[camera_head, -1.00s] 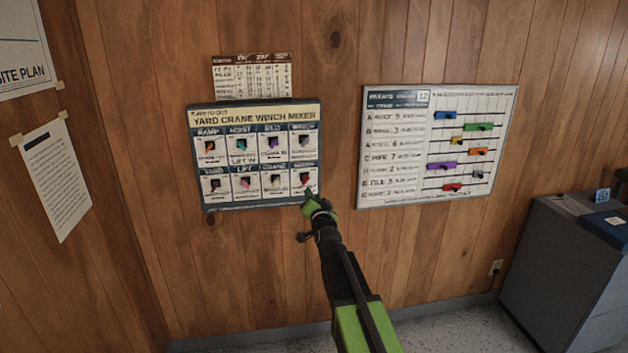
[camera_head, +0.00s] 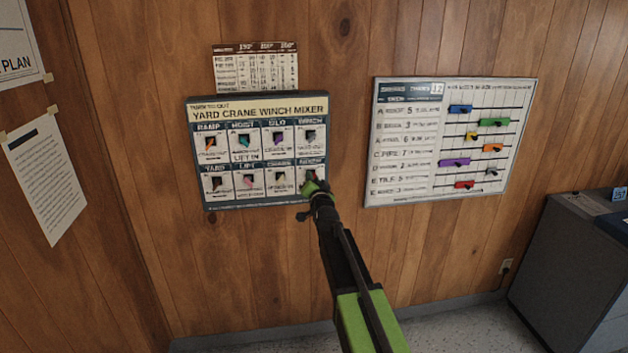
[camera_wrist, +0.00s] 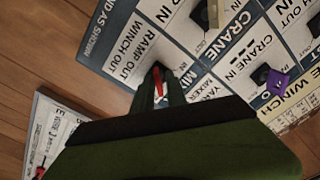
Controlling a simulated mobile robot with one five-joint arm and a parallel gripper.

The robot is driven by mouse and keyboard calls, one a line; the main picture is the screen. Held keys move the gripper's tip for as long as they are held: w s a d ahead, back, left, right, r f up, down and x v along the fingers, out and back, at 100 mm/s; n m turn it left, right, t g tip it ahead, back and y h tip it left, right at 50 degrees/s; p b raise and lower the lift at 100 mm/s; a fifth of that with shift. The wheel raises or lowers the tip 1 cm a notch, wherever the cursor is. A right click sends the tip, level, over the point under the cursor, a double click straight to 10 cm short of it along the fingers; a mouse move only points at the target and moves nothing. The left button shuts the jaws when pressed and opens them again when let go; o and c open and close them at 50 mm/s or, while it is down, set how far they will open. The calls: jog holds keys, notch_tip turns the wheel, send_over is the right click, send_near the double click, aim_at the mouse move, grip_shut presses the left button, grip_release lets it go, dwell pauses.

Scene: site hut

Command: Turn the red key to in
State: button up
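The panel titled Yard Crane Winch Mixer (camera_head: 258,109) hangs on the wood wall, with two rows of keys in labelled cells. The red key (camera_wrist: 158,82) shows in the wrist view as a thin red strip between my two dark fingers, in front of a dark slot. In the head view it is at the bottom right cell, mostly hidden by my gripper (camera_head: 313,182). The fingers lie on either side of the key; whether they press on it is unclear. The wrist view shows the labels "Ramp out" and "Winch out" near it.
Other keys sit close by, including a purple one (camera_wrist: 277,83) and a beige one (camera_wrist: 205,14). A chart board (camera_head: 450,190) with coloured sliders hangs to the right. A grey cabinet (camera_head: 565,270) stands at the lower right. A small table sheet (camera_head: 255,69) is above the panel.

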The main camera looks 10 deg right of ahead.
jog(key=shift+d, duration=0.1)
grip_shut()
jog(key=shift+n, duration=8)
jog(key=shift+o, duration=1.8)
grip_release()
